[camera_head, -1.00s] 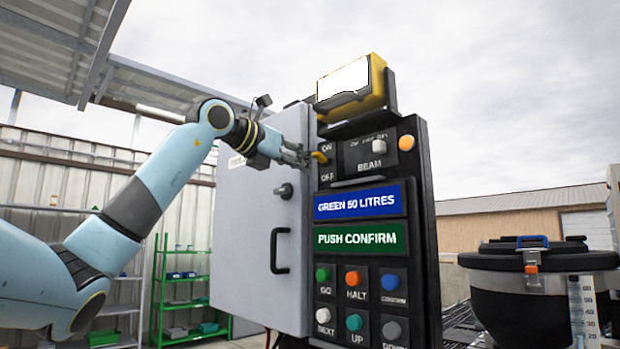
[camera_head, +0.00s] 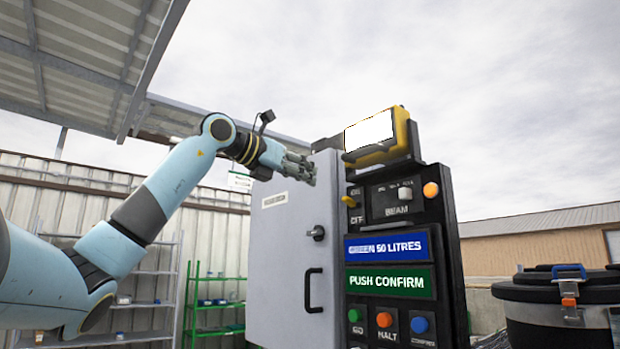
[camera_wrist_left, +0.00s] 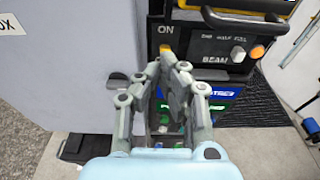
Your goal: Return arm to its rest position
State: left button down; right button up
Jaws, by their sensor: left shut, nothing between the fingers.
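My left gripper (camera_head: 308,168) is shut and empty. In the head view it is at the upper part of the grey cabinet door (camera_head: 290,250), left of the control panel. In the left wrist view its closed fingers (camera_wrist_left: 168,72) point at the panel and hide part of it. The yellow on/off lever (camera_head: 349,201) on the panel stands apart from the gripper, to its right in the head view. My right gripper is in no view.
The black control panel (camera_head: 448,270) carries a blue display (camera_head: 386,246), a green display (camera_head: 389,282) and several coloured buttons. A yellow scanner (camera_head: 400,130) sits on top. A black-lidded vessel (camera_head: 545,290) stands at right, a green shelf (camera_head: 215,305) at left.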

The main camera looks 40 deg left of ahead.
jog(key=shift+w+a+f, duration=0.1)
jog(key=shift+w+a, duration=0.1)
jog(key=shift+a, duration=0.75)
